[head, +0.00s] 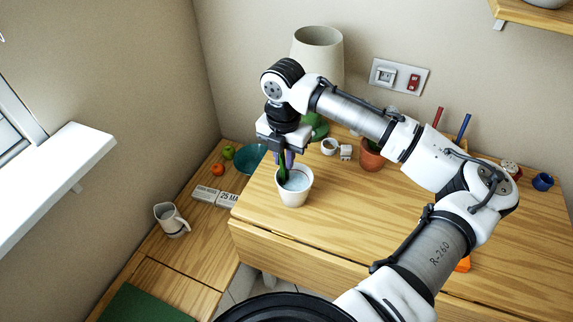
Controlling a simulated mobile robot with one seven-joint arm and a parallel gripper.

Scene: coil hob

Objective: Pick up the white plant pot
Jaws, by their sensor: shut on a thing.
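The white plant pot (294,198) is at the left part of the wooden table, close to its front left edge. My gripper (284,162) points down over the pot's back left rim and is shut on the pot. The fingertips are partly hidden against the plant and rim, so the exact contact is unclear. I cannot tell whether the pot's base touches the table.
Behind stand a large beige lampshade (318,50), a white mug (329,147) and a terracotta pot (371,160). On the lower left bench are a jug (171,220), a teal bowl (249,161) and calendar blocks (205,195). The table right of the pot is clear.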

